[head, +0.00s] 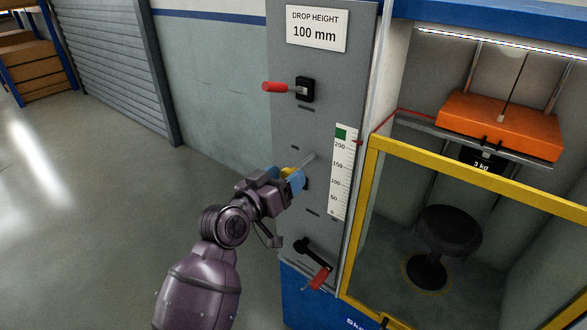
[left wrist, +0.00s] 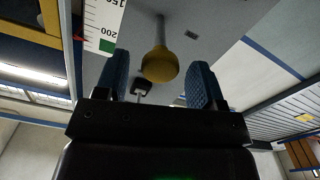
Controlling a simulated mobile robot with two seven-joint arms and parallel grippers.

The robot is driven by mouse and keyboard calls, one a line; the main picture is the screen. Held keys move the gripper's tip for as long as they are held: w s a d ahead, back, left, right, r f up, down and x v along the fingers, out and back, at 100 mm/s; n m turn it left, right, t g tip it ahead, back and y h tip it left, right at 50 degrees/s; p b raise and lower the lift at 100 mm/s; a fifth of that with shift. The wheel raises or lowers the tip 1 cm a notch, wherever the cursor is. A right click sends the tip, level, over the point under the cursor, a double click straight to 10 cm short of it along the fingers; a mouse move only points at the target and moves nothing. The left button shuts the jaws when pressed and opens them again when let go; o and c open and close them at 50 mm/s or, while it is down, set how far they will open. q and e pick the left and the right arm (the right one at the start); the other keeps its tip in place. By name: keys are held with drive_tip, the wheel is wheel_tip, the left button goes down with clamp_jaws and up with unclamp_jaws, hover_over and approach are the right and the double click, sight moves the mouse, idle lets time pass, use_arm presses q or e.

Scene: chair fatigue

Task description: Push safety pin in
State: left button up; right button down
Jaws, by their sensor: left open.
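A pin with a yellow knob (left wrist: 160,66) and a grey shaft (left wrist: 160,30) stands out from the grey panel (head: 255,118); it looks like the safety pin. In the head view only a bit of the yellow knob (head: 288,171) shows, partly hidden by my gripper, with the grey shaft (head: 307,161) beyond. My left gripper (head: 296,179) is open in front of the panel. In the left wrist view its blue fingers (left wrist: 160,82) lie on both sides of the knob, with gaps on each side. My right gripper is not in view.
Above is a red-handled lever (head: 275,87) on a black block; below is a red-handled crank (head: 319,277). A height scale (head: 343,175) runs right of the pin. A yellow-framed guard (head: 372,190) encloses a black stool (head: 450,232) under an orange weight (head: 503,122). Floor at left is clear.

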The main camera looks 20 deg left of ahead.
sight(294, 170)
use_arm(q)
drive_tip(key=shift+x, duration=1.75)
drive_tip(key=shift+c, duration=0.2)
